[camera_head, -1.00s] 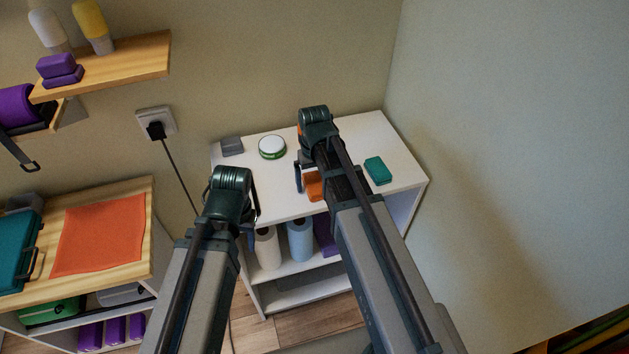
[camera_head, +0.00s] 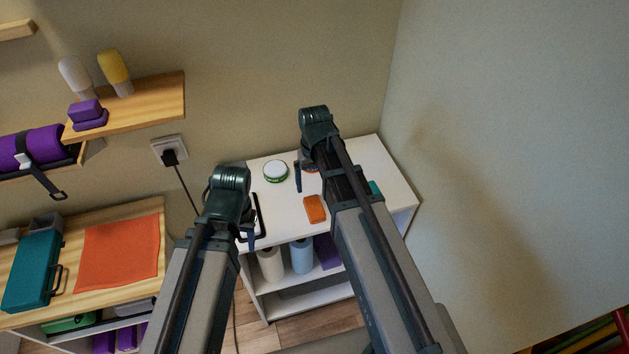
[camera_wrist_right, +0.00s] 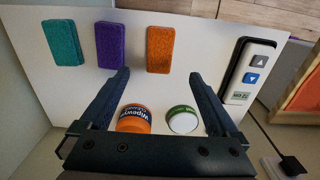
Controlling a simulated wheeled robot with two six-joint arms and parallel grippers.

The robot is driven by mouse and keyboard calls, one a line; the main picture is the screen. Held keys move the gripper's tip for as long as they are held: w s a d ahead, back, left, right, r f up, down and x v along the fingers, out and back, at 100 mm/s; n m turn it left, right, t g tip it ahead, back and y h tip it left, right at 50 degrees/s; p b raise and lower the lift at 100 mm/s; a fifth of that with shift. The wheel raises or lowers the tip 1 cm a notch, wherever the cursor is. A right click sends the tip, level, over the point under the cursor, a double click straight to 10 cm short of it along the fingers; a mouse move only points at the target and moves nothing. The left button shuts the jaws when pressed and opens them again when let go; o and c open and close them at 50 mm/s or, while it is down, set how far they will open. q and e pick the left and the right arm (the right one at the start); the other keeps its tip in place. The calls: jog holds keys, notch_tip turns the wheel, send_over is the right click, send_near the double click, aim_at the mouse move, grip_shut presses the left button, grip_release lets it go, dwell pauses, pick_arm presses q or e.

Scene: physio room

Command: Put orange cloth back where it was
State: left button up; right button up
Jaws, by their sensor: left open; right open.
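The orange cloth (camera_head: 118,252) lies flat and spread out on the wooden top of the low unit at the left in the head view, beside a teal case. Neither gripper is near it. My left gripper (camera_head: 250,230) is open by the left edge of the white shelf unit, and its fingers are only partly seen. My right gripper (camera_head: 306,172) is open above the white unit's top. In the right wrist view its two fingers (camera_wrist_right: 158,76) stand wide apart with nothing between them.
The white top (camera_head: 285,220) bears an orange block (camera_head: 315,208), a teal block (camera_head: 375,187), a white-lidded tin (camera_head: 275,171), a purple block (camera_wrist_right: 110,46), an orange jar (camera_wrist_right: 134,120) and a control box (camera_wrist_right: 250,70). The teal case (camera_head: 32,272) stands left of the cloth. A wooden wall shelf (camera_head: 150,100) is above.

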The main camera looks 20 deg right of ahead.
jog(key=s+a+n+h, duration=0.1)
jog(key=s+a+n, duration=0.2)
jog(key=s+a, duration=0.7)
jog(key=s, duration=0.4)
jog(key=shift+a+r, duration=0.2)
jog(key=shift+a, duration=0.05)
jog(key=shift+s, duration=0.1)
jog(key=shift+f+b, duration=0.95)
